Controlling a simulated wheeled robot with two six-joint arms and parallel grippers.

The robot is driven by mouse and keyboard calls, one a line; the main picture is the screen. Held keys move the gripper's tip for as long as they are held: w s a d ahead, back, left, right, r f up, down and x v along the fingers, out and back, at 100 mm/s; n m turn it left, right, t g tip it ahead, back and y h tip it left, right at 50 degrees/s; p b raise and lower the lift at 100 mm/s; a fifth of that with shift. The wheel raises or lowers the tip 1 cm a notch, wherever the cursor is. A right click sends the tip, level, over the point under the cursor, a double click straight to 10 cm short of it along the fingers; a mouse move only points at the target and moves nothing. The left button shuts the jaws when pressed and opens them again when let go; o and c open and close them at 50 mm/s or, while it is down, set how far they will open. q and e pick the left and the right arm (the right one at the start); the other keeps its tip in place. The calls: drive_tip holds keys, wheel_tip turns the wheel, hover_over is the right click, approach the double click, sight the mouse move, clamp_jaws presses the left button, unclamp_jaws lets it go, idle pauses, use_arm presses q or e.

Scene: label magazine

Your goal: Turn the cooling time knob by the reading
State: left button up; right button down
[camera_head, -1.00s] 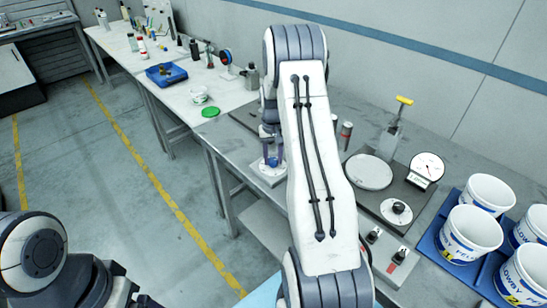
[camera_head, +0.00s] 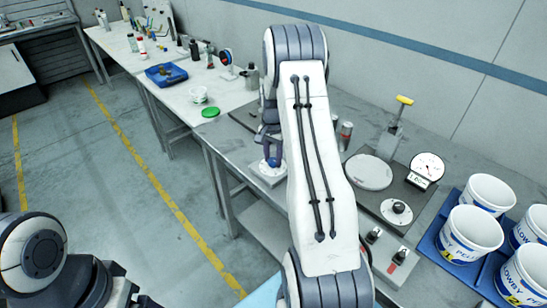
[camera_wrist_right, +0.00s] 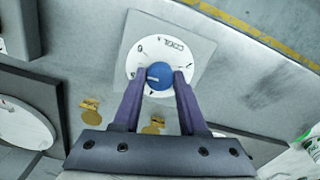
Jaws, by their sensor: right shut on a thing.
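The blue cooling knob (camera_wrist_right: 160,76) sits at the centre of a white round dial marked COOL (camera_wrist_right: 174,45), on a pale square plate. In the head view the dial plate (camera_head: 270,173) is on the grey bench, left of my right arm. My right gripper (camera_wrist_right: 161,79) is shut on the knob, one purple finger on each side; it also shows from above in the head view (camera_head: 271,160). A gauge (camera_head: 427,166) with a round white face and a small readout stands on the right of the bench; its exact reading is too small to tell.
A dark board beside the gauge carries a round white plate (camera_head: 369,172) and a black knob on a white dial (camera_head: 397,209). White tubs (camera_head: 471,232) stand in a blue tray at right. A green lid (camera_head: 210,112) lies on the bench at left.

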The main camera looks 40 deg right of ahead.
sight(273, 159)
drive_tip(key=shift+w+r, duration=0.1)
idle(0.4)
drive_tip(key=shift+c, duration=2.2)
unclamp_jaws()
wheel_tip(273, 159, up, 10)
drive_tip(key=b, duration=0.2)
drive_tip(key=shift+r, duration=0.2)
